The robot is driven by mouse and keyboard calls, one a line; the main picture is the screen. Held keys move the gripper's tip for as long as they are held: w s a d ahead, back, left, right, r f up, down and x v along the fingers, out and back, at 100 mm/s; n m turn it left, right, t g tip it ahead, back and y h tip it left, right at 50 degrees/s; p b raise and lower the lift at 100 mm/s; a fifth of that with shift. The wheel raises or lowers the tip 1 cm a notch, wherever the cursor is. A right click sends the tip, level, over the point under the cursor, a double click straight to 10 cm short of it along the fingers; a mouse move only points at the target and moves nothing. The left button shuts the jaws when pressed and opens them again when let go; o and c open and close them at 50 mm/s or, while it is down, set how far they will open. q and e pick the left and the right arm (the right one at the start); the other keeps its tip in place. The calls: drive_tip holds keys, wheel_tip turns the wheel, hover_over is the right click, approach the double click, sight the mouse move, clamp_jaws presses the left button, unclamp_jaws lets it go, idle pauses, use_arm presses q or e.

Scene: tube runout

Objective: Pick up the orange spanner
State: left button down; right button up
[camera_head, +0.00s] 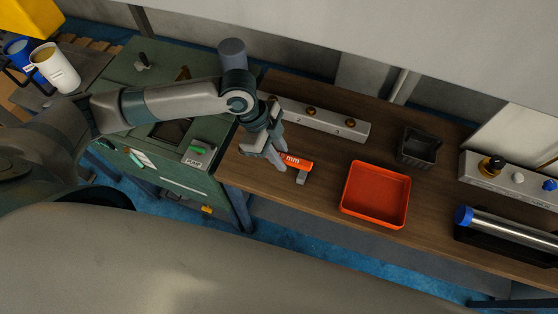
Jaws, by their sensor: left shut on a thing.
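The orange spanner (298,162) is at the left part of the wooden bench, with part of a "mm" marking showing on its orange face. A grey end (301,177) juts from it toward the front. My left gripper (279,162) reaches down from the left and is shut on the spanner's left end, which the fingers partly hide. I cannot tell whether the spanner touches the bench or is just above it. My right gripper is not in view.
An orange-red tray (376,221) stands empty to the right on the wooden bench (328,205). Behind are a grey bar with brass knobs (345,123) and a small dark bin (419,147). A blue-capped metal tube (508,231) lies at the right. A green bench (120,80) is at the left.

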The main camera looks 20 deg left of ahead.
use_arm(q)
drive_tip(key=s+d+r+b, duration=0.2)
drive_tip(key=s+d+r, duration=0.4)
drive_tip(key=d, duration=0.3)
drive_tip(key=shift+r, duration=0.15)
drive_tip(key=shift+s, duration=0.1)
drive_tip(key=c, duration=2.2)
unclamp_jaws()
clamp_jaws()
drive_tip(key=shift+c, duration=1)
unclamp_jaws()
clamp_jaws()
